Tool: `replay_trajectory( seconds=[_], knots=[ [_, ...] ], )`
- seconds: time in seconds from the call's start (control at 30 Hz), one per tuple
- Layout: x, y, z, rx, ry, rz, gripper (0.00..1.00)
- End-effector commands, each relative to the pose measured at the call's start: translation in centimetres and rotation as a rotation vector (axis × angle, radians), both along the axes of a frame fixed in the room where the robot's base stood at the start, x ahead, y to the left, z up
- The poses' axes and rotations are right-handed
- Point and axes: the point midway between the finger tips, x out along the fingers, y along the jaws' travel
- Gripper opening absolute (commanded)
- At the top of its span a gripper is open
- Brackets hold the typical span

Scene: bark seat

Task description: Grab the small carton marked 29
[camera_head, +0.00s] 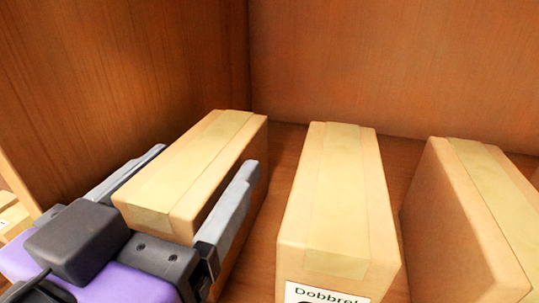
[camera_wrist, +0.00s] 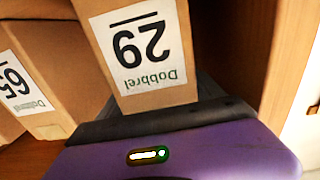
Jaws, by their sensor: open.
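The small carton marked 29 (camera_wrist: 158,97) fills the middle of the wrist view, its white label upside down there. It appears to be the leftmost carton (camera_head: 195,165) in the head view, standing upright with tape along its top. My gripper (camera_head: 205,157) is open, with one grey finger along each side of this carton. The right finger lies close to the carton's side; I cannot tell if either finger touches it. The purple gripper body also shows at the bottom of the wrist view (camera_wrist: 180,150), just in front of the label. The carton's lower part is hidden in the head view.
A middle carton (camera_head: 335,200) labelled Dobbrel stands to the right, with a narrow gap beside my right finger. Another carton (camera_head: 465,220) stands farther right. A wooden side wall (camera_head: 110,80) rises at the left and a back wall (camera_head: 390,60) behind.

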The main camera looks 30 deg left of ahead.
Motion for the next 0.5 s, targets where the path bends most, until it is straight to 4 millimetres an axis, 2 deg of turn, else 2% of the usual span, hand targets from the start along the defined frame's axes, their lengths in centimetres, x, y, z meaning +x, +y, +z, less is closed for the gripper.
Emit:
replay_trajectory(
  seconds=[0.13, 0.37, 0.5],
  knots=[
    [1.27, 0.3, 0.02, -0.002, 0.001, 0.0, 0.76],
    [1.4, 0.35, -0.05, 0.0, 0.0, 0.001, 0.76],
    [1.38, 0.36, -0.04, 0.0, 0.0, 0.001, 0.53]
  ],
)
